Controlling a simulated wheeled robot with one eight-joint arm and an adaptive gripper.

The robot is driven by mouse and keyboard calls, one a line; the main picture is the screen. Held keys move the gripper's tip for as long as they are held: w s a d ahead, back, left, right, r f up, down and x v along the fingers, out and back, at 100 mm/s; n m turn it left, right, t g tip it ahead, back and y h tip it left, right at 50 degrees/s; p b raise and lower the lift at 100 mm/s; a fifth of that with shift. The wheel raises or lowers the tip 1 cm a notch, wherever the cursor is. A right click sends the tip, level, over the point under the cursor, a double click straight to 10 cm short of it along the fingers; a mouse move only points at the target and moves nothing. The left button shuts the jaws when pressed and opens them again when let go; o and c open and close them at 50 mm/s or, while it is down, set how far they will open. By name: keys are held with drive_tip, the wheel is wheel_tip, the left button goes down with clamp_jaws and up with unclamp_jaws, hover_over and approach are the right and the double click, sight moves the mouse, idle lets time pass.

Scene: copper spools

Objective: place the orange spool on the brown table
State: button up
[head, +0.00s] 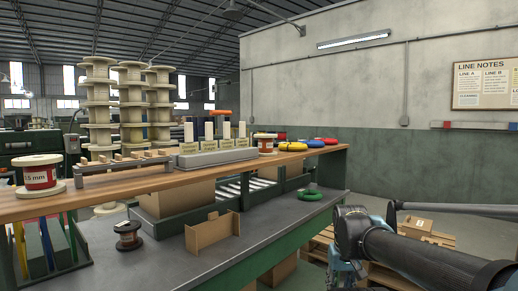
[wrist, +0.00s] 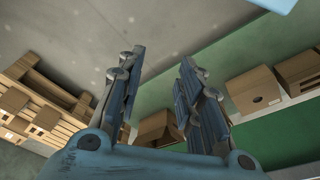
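The brown wooden table top (head: 165,183) runs across the head view and carries the grey stand (head: 215,157). In the wrist view my gripper (wrist: 162,58) is open, with nothing between its fingers. It is over the floor, away from the orange piece. In the head view my arm is at the lower right, and the fingers are not clear there.

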sight(264, 147)
drive_tip(key=shift+o, duration=0.3)
drive_tip(key=shift+d, duration=0.1)
